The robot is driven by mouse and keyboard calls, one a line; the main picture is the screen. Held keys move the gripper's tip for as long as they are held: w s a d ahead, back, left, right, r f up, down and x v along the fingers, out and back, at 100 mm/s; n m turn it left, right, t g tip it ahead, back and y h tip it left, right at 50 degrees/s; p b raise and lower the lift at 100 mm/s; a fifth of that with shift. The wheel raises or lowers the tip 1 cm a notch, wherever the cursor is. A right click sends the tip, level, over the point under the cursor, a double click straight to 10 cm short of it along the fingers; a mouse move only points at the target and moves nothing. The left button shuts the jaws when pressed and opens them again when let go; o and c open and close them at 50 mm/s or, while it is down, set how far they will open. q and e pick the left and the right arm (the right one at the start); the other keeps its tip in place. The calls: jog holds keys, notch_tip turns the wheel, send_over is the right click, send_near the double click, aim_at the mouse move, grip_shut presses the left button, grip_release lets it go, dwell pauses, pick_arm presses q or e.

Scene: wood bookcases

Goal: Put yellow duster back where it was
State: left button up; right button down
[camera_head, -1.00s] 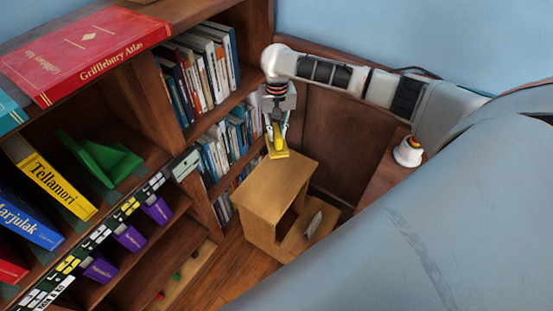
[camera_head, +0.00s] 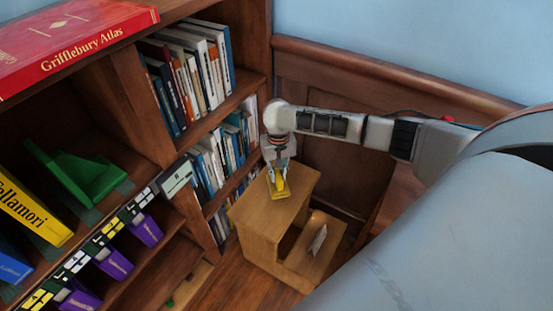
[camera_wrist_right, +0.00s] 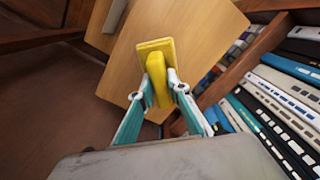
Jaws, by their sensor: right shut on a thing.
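The yellow duster (camera_head: 280,190) is a small yellow block with a raised handle. My right gripper (camera_head: 277,176) is shut on its handle; in the right wrist view the duster (camera_wrist_right: 155,50) sits between the two fingertips (camera_wrist_right: 160,82). The duster is over the top of a light wooden step stool (camera_head: 260,212), which also shows in the right wrist view (camera_wrist_right: 195,30). I cannot tell whether the duster touches the stool top. My left gripper is not in view.
A bookcase full of books (camera_head: 190,75) stands close on the left of the stool. Shelves with a green object (camera_head: 85,175) and purple boxes (camera_head: 115,264) are farther left. A brown panelled wall (camera_head: 340,90) is behind. A pale card (camera_head: 317,240) is on the stool's lower step.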

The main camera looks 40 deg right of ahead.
notch_tip(320, 180, down, 4)
jog(key=shift+s+r+b, duration=0.1)
jog(key=shift+b, duration=0.45)
jog(key=shift+r, duration=0.25)
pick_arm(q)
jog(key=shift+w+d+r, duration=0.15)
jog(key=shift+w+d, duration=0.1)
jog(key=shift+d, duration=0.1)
pick_arm(e)
jog(key=shift+f, duration=0.15)
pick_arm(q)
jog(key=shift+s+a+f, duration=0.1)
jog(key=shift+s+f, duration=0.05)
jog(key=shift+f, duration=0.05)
pick_arm(e)
jog(key=c, duration=1.9)
grip_release()
